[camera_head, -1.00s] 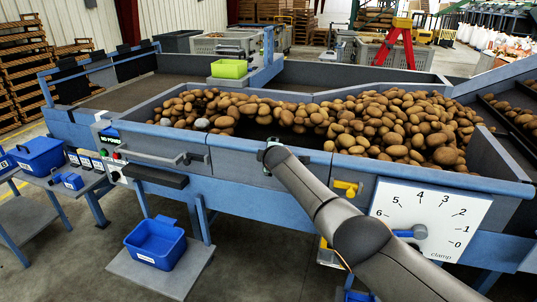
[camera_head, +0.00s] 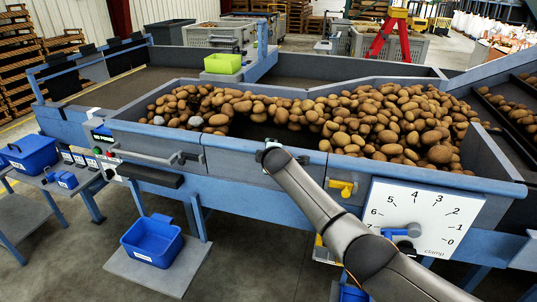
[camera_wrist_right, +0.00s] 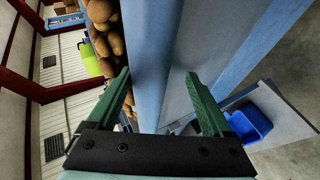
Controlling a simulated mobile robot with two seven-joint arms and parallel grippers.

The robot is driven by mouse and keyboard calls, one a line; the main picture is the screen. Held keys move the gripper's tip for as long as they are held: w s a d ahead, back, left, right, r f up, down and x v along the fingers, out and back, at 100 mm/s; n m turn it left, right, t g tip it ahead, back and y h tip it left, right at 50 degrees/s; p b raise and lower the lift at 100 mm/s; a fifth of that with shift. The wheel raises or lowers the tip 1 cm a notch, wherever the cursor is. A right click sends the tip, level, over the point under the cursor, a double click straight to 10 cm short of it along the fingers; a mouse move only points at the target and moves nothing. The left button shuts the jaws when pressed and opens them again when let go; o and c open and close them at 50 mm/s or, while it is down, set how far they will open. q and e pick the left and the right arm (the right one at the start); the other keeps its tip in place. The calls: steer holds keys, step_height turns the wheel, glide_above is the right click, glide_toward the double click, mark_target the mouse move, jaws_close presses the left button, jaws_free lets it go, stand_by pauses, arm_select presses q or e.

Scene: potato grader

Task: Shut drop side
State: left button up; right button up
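The front side of the potato bed is a grey panel with a blue top rail (camera_head: 240,145), upright across the middle of the head view. Which section is the drop side I cannot tell for sure. My right gripper (camera_head: 268,150) is at the rail of the middle section. In the right wrist view my right gripper (camera_wrist_right: 158,74) has its two green fingers apart, one on the potato side and one on the outer side of the rail (camera_wrist_right: 146,60). Contact is not clear. A yellow latch (camera_head: 342,187) sits right of this section. My left gripper is not in view.
Potatoes (camera_head: 400,120) are heaped behind the front side. A white clamp dial (camera_head: 425,210) is on the front right. A grey handle bar (camera_head: 145,157) is on the left section. A blue bin (camera_head: 152,242) stands on a low shelf below. Open floor lies in front.

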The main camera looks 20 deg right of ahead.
steer(key=p+v, duration=0.1)
steer(key=v, duration=1)
steer(key=shift+a, duration=0.35)
